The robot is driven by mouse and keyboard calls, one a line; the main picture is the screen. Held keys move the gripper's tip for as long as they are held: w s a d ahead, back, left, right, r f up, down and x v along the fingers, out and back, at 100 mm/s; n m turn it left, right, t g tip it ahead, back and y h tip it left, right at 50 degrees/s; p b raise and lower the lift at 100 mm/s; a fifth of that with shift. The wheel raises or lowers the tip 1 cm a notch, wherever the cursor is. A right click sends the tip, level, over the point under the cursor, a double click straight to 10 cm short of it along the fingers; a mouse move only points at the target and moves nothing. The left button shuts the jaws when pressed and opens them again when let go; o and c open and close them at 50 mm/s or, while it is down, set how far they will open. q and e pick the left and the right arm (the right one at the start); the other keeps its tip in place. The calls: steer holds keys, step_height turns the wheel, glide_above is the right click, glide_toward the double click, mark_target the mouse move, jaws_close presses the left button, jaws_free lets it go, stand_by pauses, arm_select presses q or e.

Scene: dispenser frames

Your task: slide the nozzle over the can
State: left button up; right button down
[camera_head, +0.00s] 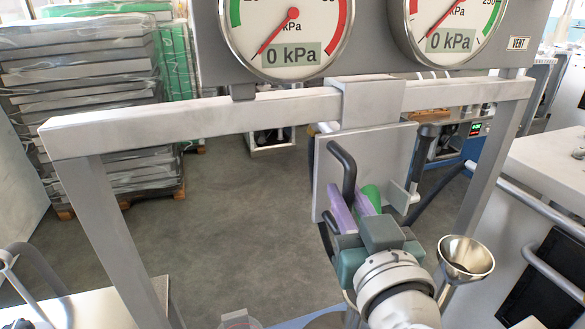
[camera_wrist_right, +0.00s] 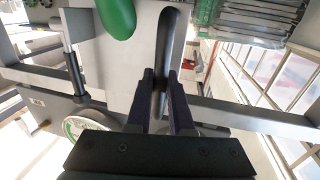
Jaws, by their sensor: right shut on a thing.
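A grey carriage plate (camera_head: 390,150) hangs from the crossbeam (camera_head: 190,118) of the dispenser frame, right of its middle. A black bar handle (camera_head: 345,165) stands out from the plate. My right gripper (camera_head: 353,203) is shut on this handle, its purple fingers on either side. The right wrist view shows the dark fingers (camera_wrist_right: 161,85) around the handle (camera_wrist_right: 168,40). A green rounded part (camera_wrist_right: 117,16) sits on the plate beside it. I cannot make out the nozzle; my arm covers the area below the plate. No can is clearly identifiable. My left gripper is out of view.
A steel funnel (camera_head: 466,256) stands right of my right wrist. Two gauges reading 0 kPa (camera_head: 288,30) sit above the beam. Frame posts (camera_head: 112,235) stand at both sides. Pallet stacks are behind.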

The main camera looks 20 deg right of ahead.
steer(key=c, duration=0.8)
jaws_free()
steer(key=shift+s, duration=0.1)
steer(key=s+a+b, duration=0.1)
steer(key=s, duration=0.8)
steer(key=shift+s, duration=0.35)
steer(key=shift+a, duration=0.1)
